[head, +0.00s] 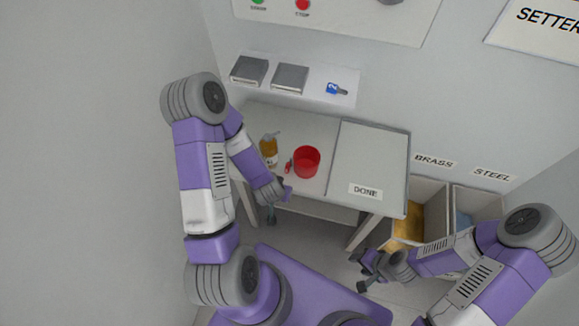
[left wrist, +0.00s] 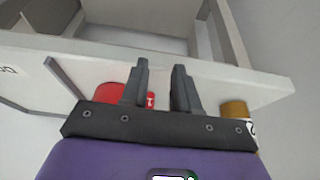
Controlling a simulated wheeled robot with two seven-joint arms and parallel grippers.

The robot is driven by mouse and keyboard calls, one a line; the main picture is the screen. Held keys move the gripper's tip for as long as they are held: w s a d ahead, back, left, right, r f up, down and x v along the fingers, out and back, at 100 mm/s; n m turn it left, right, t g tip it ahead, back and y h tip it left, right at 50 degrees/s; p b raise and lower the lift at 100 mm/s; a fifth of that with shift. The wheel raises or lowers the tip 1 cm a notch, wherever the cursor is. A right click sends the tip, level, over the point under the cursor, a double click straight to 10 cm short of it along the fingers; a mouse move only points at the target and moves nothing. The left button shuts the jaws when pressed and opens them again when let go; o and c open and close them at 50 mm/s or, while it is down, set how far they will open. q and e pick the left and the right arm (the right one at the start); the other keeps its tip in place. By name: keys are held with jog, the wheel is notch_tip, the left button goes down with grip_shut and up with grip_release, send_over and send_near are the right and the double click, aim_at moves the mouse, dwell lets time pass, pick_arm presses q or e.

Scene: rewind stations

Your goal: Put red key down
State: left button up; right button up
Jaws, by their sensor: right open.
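The red key (head: 288,166) lies on the table between an amber bottle (head: 269,152) and a red cup (head: 307,162). In the left wrist view a small red piece with a white mark, seemingly the key's tag (left wrist: 151,100), shows beyond the fingers, beside the cup (left wrist: 112,93). The rest of the key is hidden there. My left gripper (head: 271,213) is by the table's front edge, apart from the key. Its fingers (left wrist: 160,80) stand apart with nothing between them. My right gripper (head: 367,273) is open and empty, low in front of the bins.
The table (head: 310,126) has a board labelled DONE (head: 372,155) on its right. A shelf (head: 315,82) behind holds two grey boxes and a blue key (head: 337,89). BRASS (head: 434,193) and STEEL (head: 470,197) bins stand at right. The table's front edge (left wrist: 220,75) lies close to my left fingers.

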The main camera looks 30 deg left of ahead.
aim_at(287, 170)
pick_arm(q)
jog(key=w, duration=0.2)
jog(key=w+a+b, duration=0.1)
jog(key=w, duration=0.2)
jog(key=w+b, duration=0.1)
jog(key=w, duration=0.2)
jog(key=shift+w+a+r, duration=0.15)
jog(key=shift+w+a, duration=0.1)
jog(key=shift+a, duration=0.1)
jog(key=shift+w+a+f+b, duration=0.15)
jog(key=shift+f+b, duration=0.15)
jog(key=shift+f, duration=0.15)
jog(key=shift+w+f, duration=0.1)
jog(key=shift+f, duration=0.05)
jog(key=shift+c, duration=0.3)
grip_shut()
